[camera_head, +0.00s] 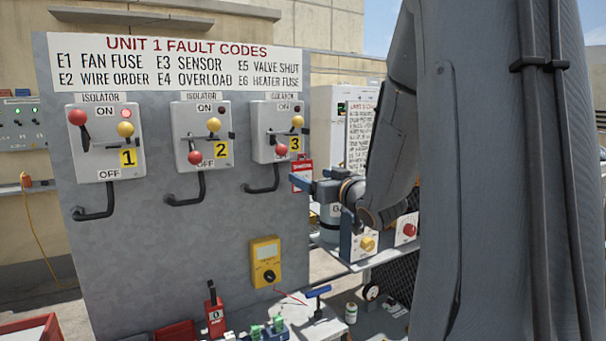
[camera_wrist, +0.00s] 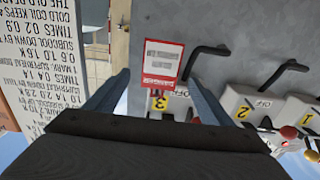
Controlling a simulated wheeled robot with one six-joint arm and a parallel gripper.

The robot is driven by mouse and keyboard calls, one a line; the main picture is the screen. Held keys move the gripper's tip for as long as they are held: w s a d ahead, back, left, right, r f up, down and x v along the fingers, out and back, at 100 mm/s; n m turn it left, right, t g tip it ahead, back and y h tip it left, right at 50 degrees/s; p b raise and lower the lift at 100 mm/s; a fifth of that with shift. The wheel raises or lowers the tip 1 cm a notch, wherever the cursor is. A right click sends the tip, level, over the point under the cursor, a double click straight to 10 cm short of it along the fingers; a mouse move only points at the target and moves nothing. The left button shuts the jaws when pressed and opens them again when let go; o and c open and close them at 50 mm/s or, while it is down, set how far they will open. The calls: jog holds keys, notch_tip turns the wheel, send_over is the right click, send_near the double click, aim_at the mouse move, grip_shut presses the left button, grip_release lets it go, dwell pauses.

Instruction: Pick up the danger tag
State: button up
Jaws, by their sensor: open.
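The danger tag (camera_head: 301,172) is a red and white card at the right edge of the grey panel, just right of and below isolator 3. In the wrist view the tag (camera_wrist: 163,63) appears upside down, flat in front of the grey panel; how it is hung is not clear. My gripper (camera_head: 309,184) is at the tag's lower right in the head view and partly covers it. In the wrist view my gripper (camera_wrist: 157,74) is open, with one finger on each side of the tag. The fingers do not visibly close on it.
Isolator 3 (camera_head: 273,130) with its red and yellow knobs, and its black conduit (camera_head: 262,182), stand close left of the tag. A yellow meter (camera_head: 265,262) is on the panel below. A bench with knob boxes (camera_head: 361,244) lies right of the panel, under my arm.

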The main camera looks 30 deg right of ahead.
aim_at(303, 171)
jog(key=shift+w+a+r+p, duration=0.15)
jog(key=shift+w+p, duration=0.55)
jog(key=shift+w, duration=0.8)
jog(key=shift+w+r+p, duration=0.1)
jog(key=shift+w+p, duration=0.6)
jog(key=shift+w, duration=0.8)
jog(key=c, duration=1.1)
